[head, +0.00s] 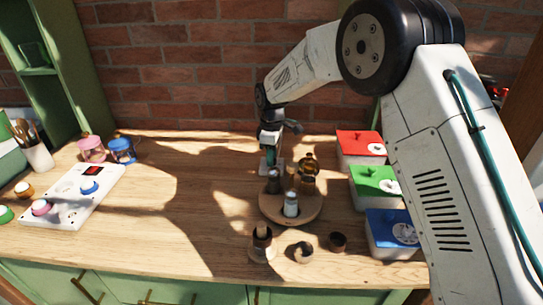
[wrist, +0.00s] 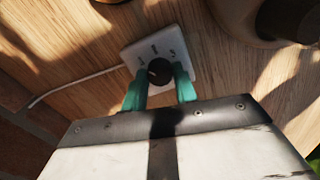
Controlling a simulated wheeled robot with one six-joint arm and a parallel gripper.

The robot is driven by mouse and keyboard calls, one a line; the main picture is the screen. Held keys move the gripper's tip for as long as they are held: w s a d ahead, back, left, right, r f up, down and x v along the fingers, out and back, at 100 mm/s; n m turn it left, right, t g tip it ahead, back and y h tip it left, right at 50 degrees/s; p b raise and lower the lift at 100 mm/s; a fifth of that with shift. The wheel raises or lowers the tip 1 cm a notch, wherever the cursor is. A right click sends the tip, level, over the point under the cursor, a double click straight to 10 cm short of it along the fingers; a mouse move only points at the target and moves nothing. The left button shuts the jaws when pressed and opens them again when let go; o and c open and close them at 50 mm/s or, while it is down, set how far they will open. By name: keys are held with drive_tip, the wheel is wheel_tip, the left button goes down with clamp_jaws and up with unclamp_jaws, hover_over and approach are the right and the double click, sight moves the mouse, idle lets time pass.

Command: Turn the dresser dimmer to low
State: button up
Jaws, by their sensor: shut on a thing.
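The dresser dimmer (wrist: 140,53) is a small white plate with a round black knob (wrist: 159,71) and several dark marks along one side. A small pale line shows on the knob's upper left. My gripper (wrist: 160,84) has its two teal fingers on either side of the knob, shut on it. In the head view my gripper (head: 270,155) reaches down behind the round wooden tray, and a pale bit of the dimmer (head: 264,170) shows below it. The knob is hidden there.
A round wooden tray (head: 272,213) with several bottles stands close in front of my gripper. Red (head: 352,144), green (head: 374,180) and blue (head: 385,240) boxes stand at right. A white panel with knobs (head: 70,205) lies at left. A white cable (wrist: 75,84) runs from the dimmer.

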drive_tip(key=shift+r+n, duration=0.1)
drive_tip(key=shift+n, duration=0.2)
drive_tip(key=o, duration=1)
drive_tip(key=shift+c, duration=0.2)
drive_tip(key=shift+r, duration=3.9)
